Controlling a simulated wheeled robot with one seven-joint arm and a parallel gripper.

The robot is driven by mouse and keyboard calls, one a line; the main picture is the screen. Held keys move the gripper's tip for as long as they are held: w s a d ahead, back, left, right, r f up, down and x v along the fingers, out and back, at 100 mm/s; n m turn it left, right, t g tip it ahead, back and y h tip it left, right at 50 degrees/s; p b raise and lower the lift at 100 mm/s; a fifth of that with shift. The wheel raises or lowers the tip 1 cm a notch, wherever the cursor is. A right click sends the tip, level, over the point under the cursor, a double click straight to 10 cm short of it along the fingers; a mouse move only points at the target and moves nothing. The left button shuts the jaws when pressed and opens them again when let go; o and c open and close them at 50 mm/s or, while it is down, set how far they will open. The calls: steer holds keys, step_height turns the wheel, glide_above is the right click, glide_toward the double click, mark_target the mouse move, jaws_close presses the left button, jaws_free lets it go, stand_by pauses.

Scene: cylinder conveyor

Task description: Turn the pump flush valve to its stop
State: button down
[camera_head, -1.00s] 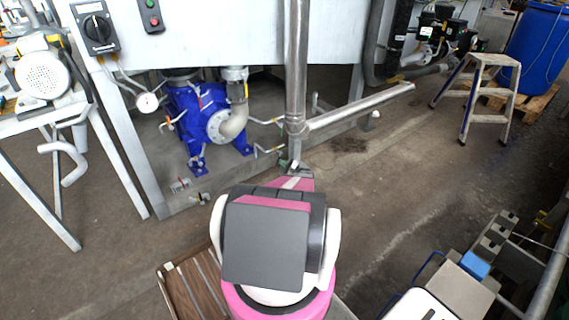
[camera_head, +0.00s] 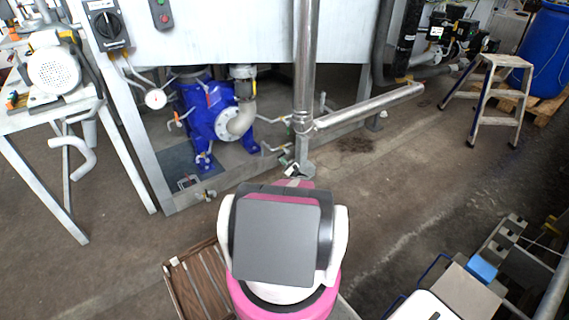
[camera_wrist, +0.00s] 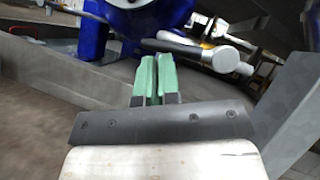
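The blue pump (camera_head: 215,112) stands under the metal tank, with a pale curved pipe on its flange. In the wrist view the blue pump (camera_wrist: 95,38) fills the top left. Several small valve levers sit around the pump, one at its right near the steel post (camera_head: 272,148); I cannot tell which is the flush valve. In the wrist view a valve with a silver rounded body (camera_wrist: 225,60) and a thin handle lies just beyond my gripper (camera_wrist: 156,78). My green fingertips are together, with nothing seen between them, and appear apart from the valve. In the head view my arm mostly hides the gripper.
A vertical steel pipe (camera_head: 304,70) and a slanting steel pipe (camera_head: 375,105) stand close to my gripper. A white-topped workbench (camera_head: 45,115) is at left. A step stool (camera_head: 490,95) and blue barrel (camera_head: 540,50) are at right. Floor is open at right centre.

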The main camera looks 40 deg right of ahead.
steer(key=shift+a+r, duration=0.35)
steer(key=shift+r, duration=0.2)
stand_by(0.4)
